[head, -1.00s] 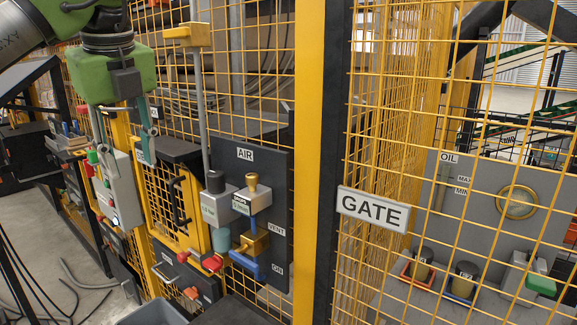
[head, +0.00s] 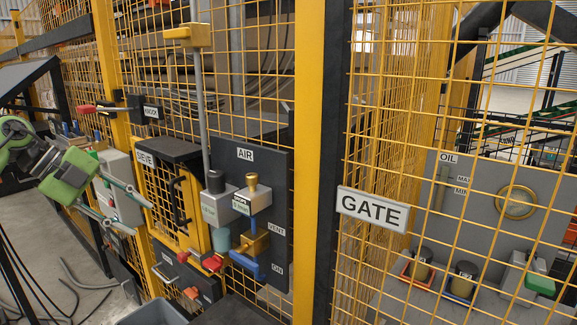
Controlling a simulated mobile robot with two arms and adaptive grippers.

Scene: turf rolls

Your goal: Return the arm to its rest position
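My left gripper (head: 142,220) is at the left of the head view. Its green body is tilted, and its two thin grey fingers point right and slightly down. The fingers are spread apart with nothing between them. They show in front of the grey control box (head: 119,196), partly covering it; I cannot tell how far apart they are in depth. My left arm comes in from the left edge, low beside the fence. My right gripper is not in view.
A yellow mesh fence with a yellow post (head: 309,160) fills the middle. The sieve door (head: 165,200), the grey AIR panel (head: 277,180) and a red-handled switch (head: 92,108) are on it. A GATE sign (head: 372,209) hangs right. Cables lie on the floor at left.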

